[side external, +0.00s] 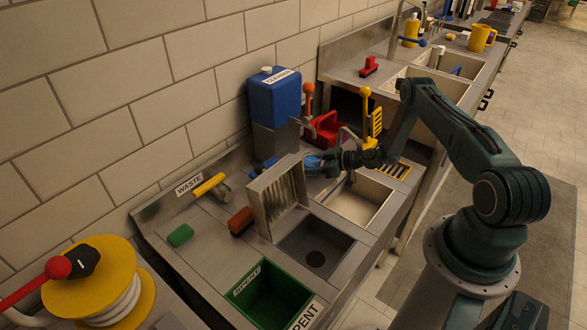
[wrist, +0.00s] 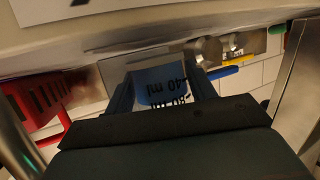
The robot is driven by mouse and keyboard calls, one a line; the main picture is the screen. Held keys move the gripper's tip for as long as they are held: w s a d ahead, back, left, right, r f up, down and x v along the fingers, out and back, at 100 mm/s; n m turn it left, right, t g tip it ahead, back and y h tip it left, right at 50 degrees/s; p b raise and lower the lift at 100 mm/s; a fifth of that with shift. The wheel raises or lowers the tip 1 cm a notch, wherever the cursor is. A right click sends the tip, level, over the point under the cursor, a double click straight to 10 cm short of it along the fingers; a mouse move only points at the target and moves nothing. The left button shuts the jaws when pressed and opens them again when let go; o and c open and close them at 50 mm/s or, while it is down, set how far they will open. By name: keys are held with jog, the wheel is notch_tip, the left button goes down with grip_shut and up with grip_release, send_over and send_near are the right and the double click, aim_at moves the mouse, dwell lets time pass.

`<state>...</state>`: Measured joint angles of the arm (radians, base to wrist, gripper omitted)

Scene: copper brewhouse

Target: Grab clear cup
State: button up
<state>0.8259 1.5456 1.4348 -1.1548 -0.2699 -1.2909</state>
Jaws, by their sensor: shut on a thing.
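In the side view my gripper (side external: 328,160) is shut on the cup (side external: 312,161), above the counter between the raised ribbed metal panel and the sink. Much of the cup is hidden by the fingers, and I cannot tell its full tilt.
A ribbed metal panel (side external: 276,196) stands left of my gripper. A red caddy (side external: 323,130) and blue cleaner container (side external: 273,98) stand behind. A faucet (side external: 349,147) is close by. An open sink basin (side external: 354,200) and green spent bin (side external: 272,294) lie in front.

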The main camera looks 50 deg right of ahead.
jog(key=a, duration=0.4)
jog(key=s+a, duration=0.1)
jog(key=a, duration=0.2)
jog(key=shift+a, duration=0.1)
notch_tip(320, 180, up, 14)
